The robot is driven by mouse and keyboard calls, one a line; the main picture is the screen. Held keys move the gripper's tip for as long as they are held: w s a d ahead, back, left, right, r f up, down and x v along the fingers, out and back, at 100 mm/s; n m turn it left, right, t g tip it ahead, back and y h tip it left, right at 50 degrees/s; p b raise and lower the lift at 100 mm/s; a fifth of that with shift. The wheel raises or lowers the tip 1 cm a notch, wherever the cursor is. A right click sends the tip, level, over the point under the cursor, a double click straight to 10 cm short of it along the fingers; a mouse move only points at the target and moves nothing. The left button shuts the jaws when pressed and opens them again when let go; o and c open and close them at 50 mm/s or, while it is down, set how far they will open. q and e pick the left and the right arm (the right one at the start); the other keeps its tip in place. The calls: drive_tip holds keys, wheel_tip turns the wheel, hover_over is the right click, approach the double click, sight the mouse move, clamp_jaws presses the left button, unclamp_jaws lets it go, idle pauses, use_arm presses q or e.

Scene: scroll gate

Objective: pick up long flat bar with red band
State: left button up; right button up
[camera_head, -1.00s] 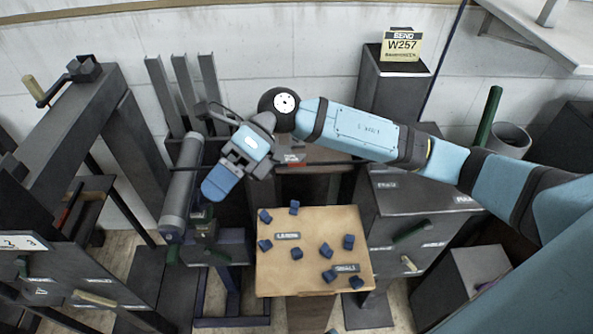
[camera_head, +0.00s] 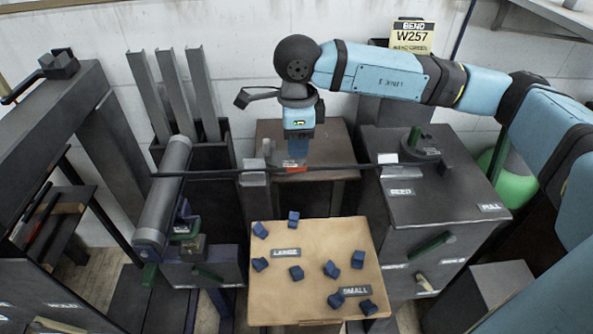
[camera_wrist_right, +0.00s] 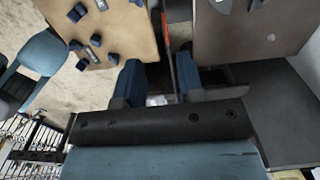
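A long thin dark bar (camera_head: 340,167) lies nearly level across the middle of the head view, from the roller on the left to the cabinet top on the right. Its red band (camera_head: 293,165) is near the middle; a red strip also shows in the right wrist view (camera_wrist_right: 171,72). My right gripper (camera_head: 299,156) points down over the band. In the right wrist view, its two blue fingers (camera_wrist_right: 160,78) stand apart, with the bar line running between them. Contact is not visible. My left gripper is not in view.
A wooden table (camera_head: 265,300) with several blue blocks stands in front. A brown table (camera_head: 330,140) is behind the bar. A grey roller (camera_head: 163,195) stands left, and a dark cabinet (camera_head: 450,195) right. Upright grey channels (camera_head: 175,95) rise at the back left.

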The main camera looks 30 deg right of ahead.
sight(296, 169)
drive_tip(key=f, duration=0.4)
drive_tip(key=f+b, duration=0.1)
drive_tip(key=f, duration=0.1)
drive_tip(key=shift+w+d+f, duration=0.1)
drive_tip(key=shift+w+f, duration=0.3)
drive_tip(key=shift+r, duration=0.1)
clamp_jaws()
